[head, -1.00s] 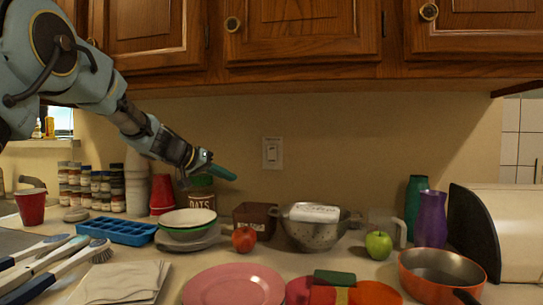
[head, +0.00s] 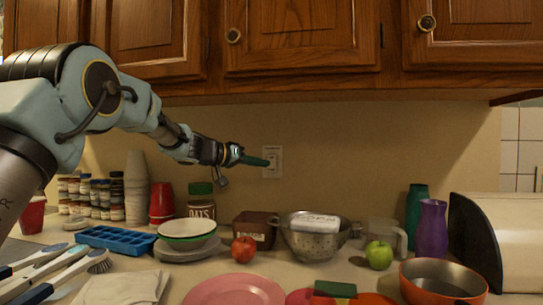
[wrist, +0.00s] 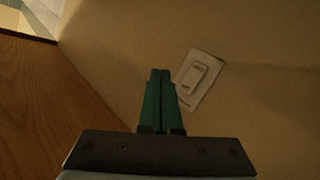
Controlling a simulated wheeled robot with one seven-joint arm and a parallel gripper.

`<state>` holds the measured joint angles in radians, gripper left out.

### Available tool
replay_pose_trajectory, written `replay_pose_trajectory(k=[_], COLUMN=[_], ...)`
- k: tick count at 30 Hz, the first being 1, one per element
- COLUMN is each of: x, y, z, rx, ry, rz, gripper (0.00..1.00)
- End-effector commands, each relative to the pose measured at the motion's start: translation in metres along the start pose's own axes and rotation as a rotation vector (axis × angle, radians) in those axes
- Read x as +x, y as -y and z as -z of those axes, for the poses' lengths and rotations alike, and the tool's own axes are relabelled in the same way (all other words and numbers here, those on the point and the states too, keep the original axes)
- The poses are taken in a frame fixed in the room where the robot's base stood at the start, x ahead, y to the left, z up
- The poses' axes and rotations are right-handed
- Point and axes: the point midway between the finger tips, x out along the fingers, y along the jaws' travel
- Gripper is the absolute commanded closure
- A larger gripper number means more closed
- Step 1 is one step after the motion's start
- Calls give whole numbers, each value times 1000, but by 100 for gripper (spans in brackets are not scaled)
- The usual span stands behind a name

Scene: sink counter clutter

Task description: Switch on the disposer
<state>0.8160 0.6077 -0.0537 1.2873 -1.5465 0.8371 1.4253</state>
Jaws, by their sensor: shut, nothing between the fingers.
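The wall switch (head: 272,161) is a white rocker on a white plate, set in the beige wall above the counter. It also shows in the wrist view (wrist: 199,80), just right of the fingertips. My gripper (head: 268,162) has green fingers that are shut and empty. In the head view the fingertips overlap the left part of the switch plate. In the wrist view the fingers (wrist: 160,75) point toward the wall, beside the plate's left edge. I cannot tell whether the tips touch the wall or the switch. No disposer is visible.
Wooden cabinets (head: 300,45) hang above the switch. Below my gripper the counter is crowded with an oats jar (head: 201,207), a brown box (head: 254,228), a colander (head: 312,240), bowls (head: 187,230) and a red apple (head: 244,249). The wall around the switch is bare.

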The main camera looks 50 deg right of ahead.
Motion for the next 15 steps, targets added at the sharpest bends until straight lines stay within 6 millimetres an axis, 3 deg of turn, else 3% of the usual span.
replay_pose_trajectory(k=[1, 15], x=[2, 28], y=[-1, 19], z=[8, 28], rx=[-2, -2], ry=[2, 3], rz=[0, 1], gripper=[100, 100])
